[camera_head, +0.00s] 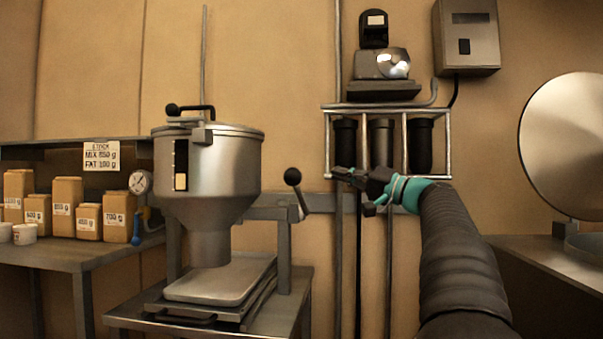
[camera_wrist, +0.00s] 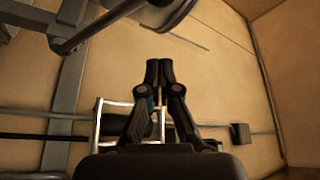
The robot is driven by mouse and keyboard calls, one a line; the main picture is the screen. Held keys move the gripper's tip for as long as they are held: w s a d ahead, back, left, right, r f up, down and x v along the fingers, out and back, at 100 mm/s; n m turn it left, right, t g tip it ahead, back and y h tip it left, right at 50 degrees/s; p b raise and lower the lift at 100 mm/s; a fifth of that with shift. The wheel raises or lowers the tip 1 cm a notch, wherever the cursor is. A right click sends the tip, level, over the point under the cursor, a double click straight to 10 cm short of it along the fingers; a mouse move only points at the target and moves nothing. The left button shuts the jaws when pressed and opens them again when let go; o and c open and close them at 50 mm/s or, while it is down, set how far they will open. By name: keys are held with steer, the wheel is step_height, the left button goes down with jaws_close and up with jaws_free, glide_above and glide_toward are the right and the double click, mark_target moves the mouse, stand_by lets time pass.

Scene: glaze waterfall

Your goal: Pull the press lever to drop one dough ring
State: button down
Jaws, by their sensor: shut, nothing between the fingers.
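The dough press is a steel hopper (camera_head: 225,180) with a funnel-shaped lower end above a flat pale tray (camera_head: 220,280). Its press lever (camera_head: 293,177) has a black ball knob on a short shaft and leans up and left at the press's right side. My gripper (camera_head: 338,173) is right of the knob at about the same height in the picture, with a visible gap between them. Its fingertips meet, and it is empty. In the wrist view, my gripper (camera_wrist: 160,66) also shows shut. I cannot pick out the lever knob in the wrist view.
A wall rack (camera_head: 388,106) with dark cylinders stands behind my gripper. Boxes (camera_head: 67,207) and a dial gauge (camera_head: 140,182) are at the left. A large round metal disc (camera_head: 565,145) is at the right. The space between knob and gripper looks clear.

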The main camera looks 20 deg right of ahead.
steer(key=shift+s+d+r, duration=0.1)
steer(key=shift+d+r, duration=0.15)
steer(key=shift+d, duration=0.05)
steer(key=p+x, duration=0.3)
steer(key=x, duration=0.7)
steer(key=shift+s+a+f+b, duration=0.7)
steer(key=shift+s+a+f, duration=0.3)
steer(key=shift+s+a, duration=0.25)
